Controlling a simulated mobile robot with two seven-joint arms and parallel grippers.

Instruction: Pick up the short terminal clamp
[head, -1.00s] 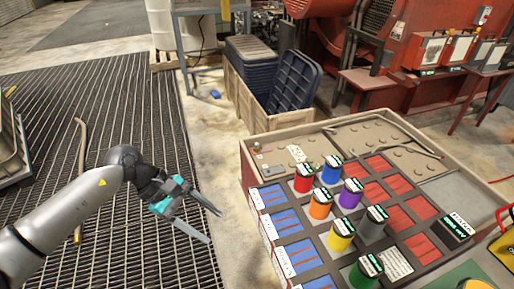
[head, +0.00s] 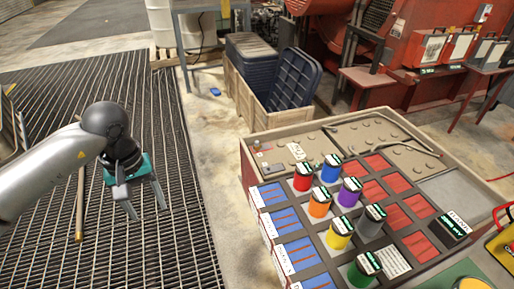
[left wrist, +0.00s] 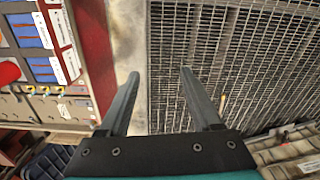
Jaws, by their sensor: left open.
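My left gripper (head: 147,210) is open and empty in the head view, with its fingers pointing down above the floor grating, left of the parts bench (head: 240,163). In the left wrist view its two fingers (left wrist: 159,74) stand apart over the grating and a pale floor strip, with nothing between them. I cannot pick out the short terminal clamp with certainty. Some tiny coloured parts (left wrist: 45,90) sit in a row on the bench at the left of the wrist view. Small parts (head: 258,147) also show at the bench's far left corner in the head view, too small to identify.
Several coloured cylinders, among them a red one (head: 303,178) and a green one (head: 364,270), stand on the bench among blue and red bins. A wooden crate (head: 250,104) with dark trays stands behind. The grating (head: 100,250) is mostly clear except for a long rod (head: 80,205).

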